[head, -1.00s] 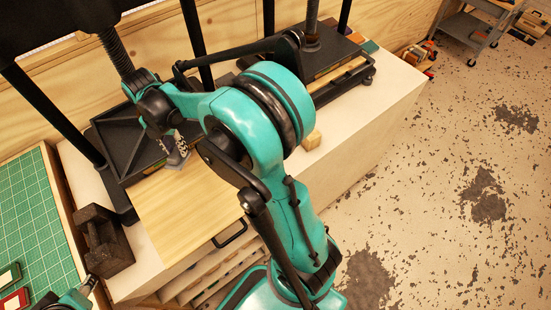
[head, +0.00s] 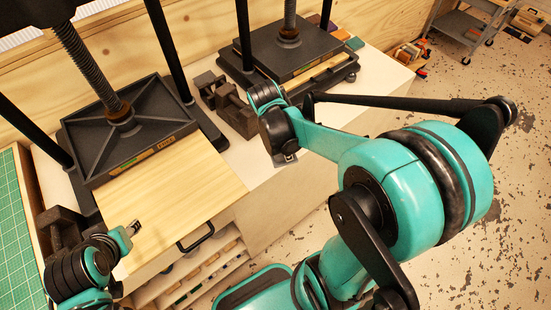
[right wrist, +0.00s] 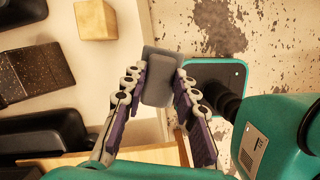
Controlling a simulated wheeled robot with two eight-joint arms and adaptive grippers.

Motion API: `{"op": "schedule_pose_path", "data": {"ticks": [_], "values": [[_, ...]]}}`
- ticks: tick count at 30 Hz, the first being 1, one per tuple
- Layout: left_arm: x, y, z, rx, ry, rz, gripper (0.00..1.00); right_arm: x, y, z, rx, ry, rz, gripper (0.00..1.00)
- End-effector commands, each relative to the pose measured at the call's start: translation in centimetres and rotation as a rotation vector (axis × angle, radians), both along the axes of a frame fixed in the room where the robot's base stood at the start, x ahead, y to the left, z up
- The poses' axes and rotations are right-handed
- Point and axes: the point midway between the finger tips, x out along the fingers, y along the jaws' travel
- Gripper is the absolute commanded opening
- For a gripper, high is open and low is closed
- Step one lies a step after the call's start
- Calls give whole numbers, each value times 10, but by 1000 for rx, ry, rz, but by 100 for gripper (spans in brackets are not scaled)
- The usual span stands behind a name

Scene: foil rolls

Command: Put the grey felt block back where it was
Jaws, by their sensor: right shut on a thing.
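The grey felt block (right wrist: 160,78) is a small rounded slab between the fingers of my right gripper (right wrist: 162,65) in the right wrist view. Both fingers press on its sides. In the head view my right gripper (head: 286,158) is over the pale bench top near its front edge, between the two presses, and the block is mostly hidden there by the wrist. My left gripper (head: 131,229) is at lower left, by the front left corner of the wooden board; its fingers are too small to read.
The left press (head: 125,145) has a wooden board (head: 170,195) sticking out. Dark metal blocks (head: 235,108) stand beside the right press (head: 295,55). A wooden cube (right wrist: 95,20) sits on the bench in the wrist view. A green cutting mat (head: 15,230) lies far left.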

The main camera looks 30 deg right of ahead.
Motion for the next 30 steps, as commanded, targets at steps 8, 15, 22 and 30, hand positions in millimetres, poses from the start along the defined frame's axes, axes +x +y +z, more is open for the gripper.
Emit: {"op": "schedule_pose_path", "data": {"ticks": [8, 15, 22, 30], "values": [[0, 0, -16, 0, 0, 0, 40, 43, 18, -32, -4, -1, -6, 0], [0, 0, -28, 0, 0, 0, 40, 90, 38, -62, -4, 0, -7, 0], [0, 0, -31, 0, 0, 0, 40, 106, 45, -73, -3, 1, -8, 0], [0, 0, -44, 0, 0, 0, 40, 106, 45, -109, -3, 0, -8, 0]]}}
